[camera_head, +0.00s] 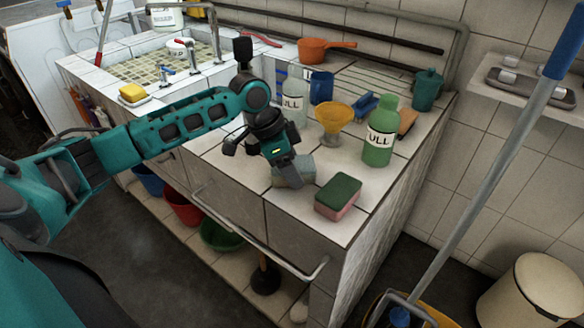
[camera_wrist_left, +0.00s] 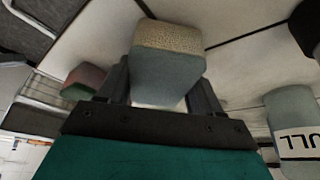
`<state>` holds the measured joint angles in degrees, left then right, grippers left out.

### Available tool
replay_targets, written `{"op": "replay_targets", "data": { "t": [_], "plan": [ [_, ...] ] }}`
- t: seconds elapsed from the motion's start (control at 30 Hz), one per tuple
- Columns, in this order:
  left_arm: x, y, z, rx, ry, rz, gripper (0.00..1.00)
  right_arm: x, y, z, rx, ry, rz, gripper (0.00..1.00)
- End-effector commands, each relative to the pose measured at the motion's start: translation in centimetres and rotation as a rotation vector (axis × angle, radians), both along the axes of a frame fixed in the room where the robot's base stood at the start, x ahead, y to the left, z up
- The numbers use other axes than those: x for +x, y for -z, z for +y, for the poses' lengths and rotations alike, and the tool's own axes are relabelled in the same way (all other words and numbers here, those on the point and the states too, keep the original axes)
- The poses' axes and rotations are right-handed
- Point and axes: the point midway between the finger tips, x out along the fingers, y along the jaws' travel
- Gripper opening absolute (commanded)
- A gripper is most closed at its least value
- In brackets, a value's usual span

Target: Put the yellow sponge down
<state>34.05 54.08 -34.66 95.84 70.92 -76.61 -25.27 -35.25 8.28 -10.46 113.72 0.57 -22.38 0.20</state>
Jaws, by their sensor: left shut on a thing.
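My left gripper (camera_head: 282,160) is over the front part of the tiled counter (camera_head: 235,160), pointing down. It is shut on a two-layer sponge (camera_head: 290,180), grey-blue with a pale beige, speckled layer. In the left wrist view the held sponge (camera_wrist_left: 168,75) sits between the two fingers. It is at or just above the tiles; I cannot tell whether it touches them. Another sponge, bright yellow (camera_head: 132,91), lies on the counter at the far left by the basin. My right gripper is not in view.
A green-and-pink sponge (camera_head: 338,196) lies close to the right of the held one. Behind stand a clear bottle (camera_head: 294,100), a yellow funnel (camera_head: 334,118) and a green bottle (camera_head: 380,135). A metal rail (camera_head: 255,243) runs along the counter front. Bare tiles lie left of the gripper.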

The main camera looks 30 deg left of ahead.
Motion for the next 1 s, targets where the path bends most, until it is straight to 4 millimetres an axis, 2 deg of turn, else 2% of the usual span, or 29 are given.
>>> {"op": "replay_targets", "data": {
  "t": [0.33,0.37,0.6,0.87,1.0],
  "plan": [
    [0.0,0.3,0.0,0.0,0.001,0.0,0.41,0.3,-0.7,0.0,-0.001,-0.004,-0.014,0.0],
    [0.0,0.4,0.0,0.0,0.001,0.0,0.67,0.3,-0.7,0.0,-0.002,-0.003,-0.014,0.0],
    [0.0,0.3,0.0,-0.001,0.001,-0.001,0.9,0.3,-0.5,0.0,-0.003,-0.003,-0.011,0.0],
    [0.0,0.2,0.0,0.0,0.001,-0.002,0.91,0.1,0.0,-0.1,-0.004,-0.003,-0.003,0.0],
    [-0.2,-1.1,0.3,0.0,-0.001,-0.003,0.91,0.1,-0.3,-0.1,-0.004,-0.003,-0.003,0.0]
  ]
}}
